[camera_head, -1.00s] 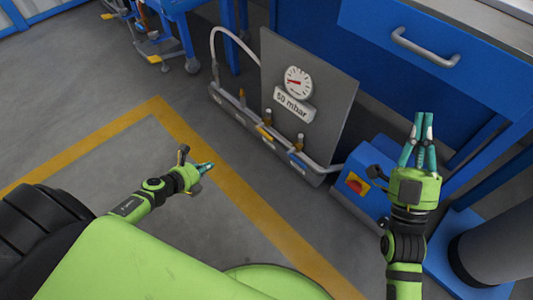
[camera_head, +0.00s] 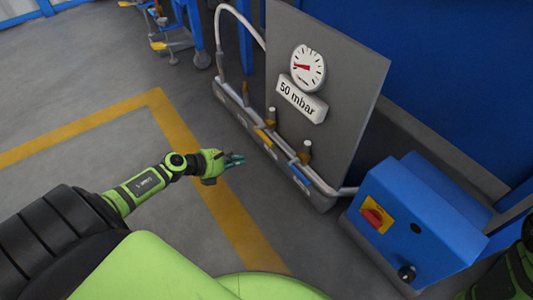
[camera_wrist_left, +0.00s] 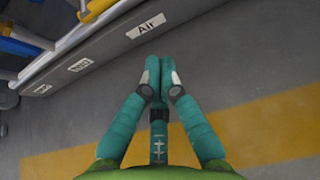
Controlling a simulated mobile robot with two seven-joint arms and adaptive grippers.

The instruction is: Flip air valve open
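The gas panel's pipe (camera_head: 282,140) runs along a grey base. It carries a yellow valve lever (camera_head: 265,137) and, nearer to me, a blue valve lever (camera_head: 301,168). In the left wrist view the base shows a white "Air" label (camera_wrist_left: 147,25) and two more labels to its left; I cannot tell which lever belongs to "Air". My left gripper (camera_head: 238,160) is in front of the base, to the left of the blue lever and apart from it. In the left wrist view its fingertips (camera_wrist_left: 160,67) are together, with nothing between them, below the "Air" label.
A grey upright plate (camera_head: 335,80) carries a gauge (camera_head: 308,67) and a "50 mbar" sign (camera_head: 303,98). A blue box (camera_head: 420,215) with a red switch (camera_head: 373,217) stands at the right. The floor with a yellow line (camera_head: 205,170) is clear on the left.

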